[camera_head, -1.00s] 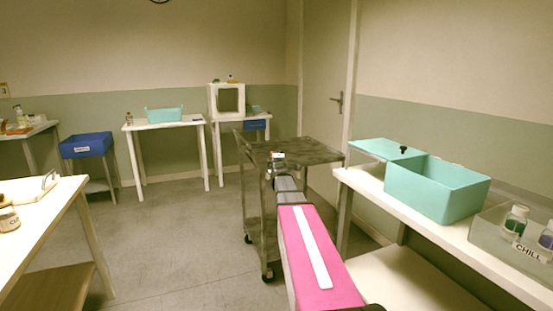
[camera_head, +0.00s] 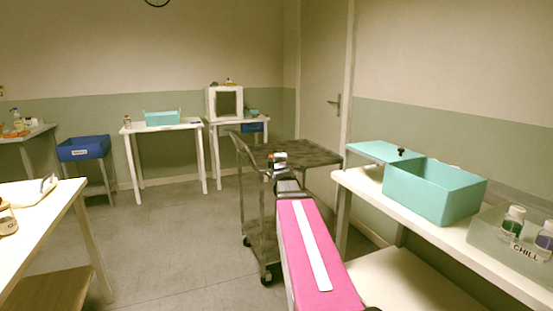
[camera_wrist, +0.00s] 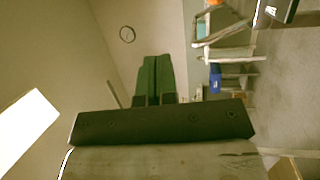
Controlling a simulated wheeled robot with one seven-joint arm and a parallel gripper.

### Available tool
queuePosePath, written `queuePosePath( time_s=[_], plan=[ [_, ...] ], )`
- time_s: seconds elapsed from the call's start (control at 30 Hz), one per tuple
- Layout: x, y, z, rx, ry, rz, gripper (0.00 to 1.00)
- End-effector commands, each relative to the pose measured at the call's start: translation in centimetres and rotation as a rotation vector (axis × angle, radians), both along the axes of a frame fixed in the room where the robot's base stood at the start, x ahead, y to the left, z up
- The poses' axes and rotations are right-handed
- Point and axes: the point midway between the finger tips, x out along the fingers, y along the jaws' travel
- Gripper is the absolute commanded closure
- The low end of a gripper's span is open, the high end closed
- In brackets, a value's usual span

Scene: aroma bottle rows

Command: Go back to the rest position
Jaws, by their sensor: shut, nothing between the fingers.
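My gripper (camera_wrist: 151,80) shows in the wrist view with its two green fingers closed together and nothing between them. Past the fingers, the wrist view shows wall and a wall clock. In the head view, my pink arm link stretches forward from the bottom middle. The arm's far end lies in front of the dark cart (camera_head: 290,153), and the gripper fingers are too small to make out there.
At right, a white table (camera_head: 440,231) holds a teal box (camera_head: 433,190) and a clear bin labelled CHILL (camera_head: 488,232) with bottles. A white table (camera_head: 50,215) stands at left. A blue bin (camera_head: 84,148) is farther back. The floor between is clear.

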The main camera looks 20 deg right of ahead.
Motion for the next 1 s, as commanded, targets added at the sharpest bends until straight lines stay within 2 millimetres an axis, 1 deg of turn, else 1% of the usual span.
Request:
queuePosePath(
  time_s=[0.07, 0.47, 0.53, 0.6, 0.67, 0.77, 0.8, 0.87, 0.9, 0.97, 1.0],
  plan=[
    [-0.4, 0.1, 0.1, 0.000, 0.001, 0.000, 1.00],
    [-0.3, 0.1, 0.1, 0.000, 0.001, 0.000, 1.00],
    [-0.3, 0.2, -0.1, 0.008, 0.006, 0.001, 1.00],
    [-0.3, 0.5, -1.0, 0.040, 0.030, 0.005, 1.00],
    [-0.4, 1.1, -2.5, 0.094, 0.070, 0.011, 1.00],
    [-0.9, 2.6, -6.6, 0.241, 0.175, 0.015, 1.00],
    [-1.2, 3.5, -8.6, 0.315, 0.228, 0.012, 1.00],
    [-2.0, 4.8, -11.8, 0.437, 0.315, -0.002, 1.00],
    [-2.7, 5.8, -14.1, 0.517, 0.375, -0.017, 1.00],
    [-3.9, 7.3, -17.3, 0.638, 0.466, -0.049, 1.00],
    [-4.9, 8.3, -19.5, 0.719, 0.528, -0.078, 1.00]
  ],
)
